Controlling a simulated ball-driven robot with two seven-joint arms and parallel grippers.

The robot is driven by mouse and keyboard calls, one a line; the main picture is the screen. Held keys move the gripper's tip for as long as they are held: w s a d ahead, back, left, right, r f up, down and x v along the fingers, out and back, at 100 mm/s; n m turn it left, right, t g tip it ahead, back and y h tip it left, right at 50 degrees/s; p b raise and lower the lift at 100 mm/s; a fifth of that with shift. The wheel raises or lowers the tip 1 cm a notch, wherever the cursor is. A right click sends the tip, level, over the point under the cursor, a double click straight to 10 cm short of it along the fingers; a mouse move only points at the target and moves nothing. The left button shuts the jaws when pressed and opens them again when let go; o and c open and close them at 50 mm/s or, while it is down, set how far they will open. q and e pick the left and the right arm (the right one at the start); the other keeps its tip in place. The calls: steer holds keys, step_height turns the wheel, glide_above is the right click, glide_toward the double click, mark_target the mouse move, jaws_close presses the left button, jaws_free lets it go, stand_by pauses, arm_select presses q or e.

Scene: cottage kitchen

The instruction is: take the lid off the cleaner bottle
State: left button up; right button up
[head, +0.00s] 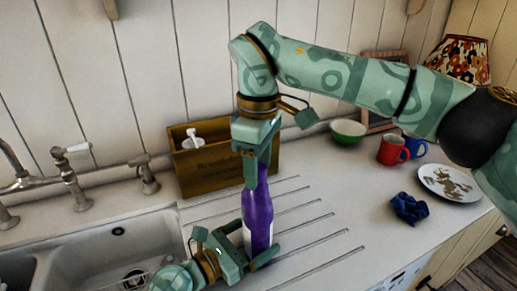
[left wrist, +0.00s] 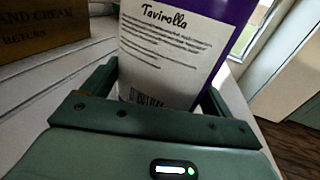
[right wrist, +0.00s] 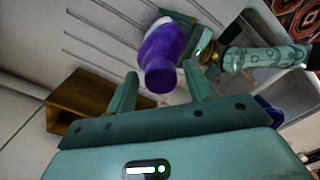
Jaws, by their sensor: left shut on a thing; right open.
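The purple cleaner bottle (head: 257,212) stands upright on the ribbed drainboard. My left gripper (head: 250,252) is shut on its lower body, and in the left wrist view its fingers lie on both sides of the white "Tavirolla" label (left wrist: 165,62). My right gripper (head: 258,168) points down over the bottle's top and is open. In the right wrist view the purple lid (right wrist: 160,80) shows between the two spread fingers, with no clear contact. In the head view the right fingers partly hide the lid.
A wooden box (head: 200,175) with a white pump top stands behind the bottle. The sink (head: 110,255) is at left. A green bowl (head: 347,131), red mug (head: 391,150), blue cloth (head: 409,208) and patterned plate (head: 450,184) are at right. The drainboard's right side is clear.

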steer(key=c, duration=1)
steer(key=n, duration=0.5)
steer(key=shift+w+n, duration=0.1)
steer(key=shift+n, duration=0.2)
steer(key=n, duration=0.6)
steer(key=shift+w, duration=0.1)
steer(key=n, duration=0.6)
steer(key=shift+w, duration=0.1)
steer(key=n, duration=0.3)
steer(key=shift+a+n, duration=0.1)
steer(key=shift+n, duration=0.3)
steer(key=n, duration=0.5)
steer(key=shift+n, duration=0.4)
steer(key=n, duration=0.6)
steer(key=shift+a, duration=0.15)
steer(key=n, duration=0.7)
steer(key=shift+r, duration=0.1)
steer(key=n, duration=0.6)
steer(key=shift+s, duration=0.25)
steer(key=n, duration=0.7)
steer(key=shift+s+n, duration=0.1)
steer(key=shift+n, duration=0.3)
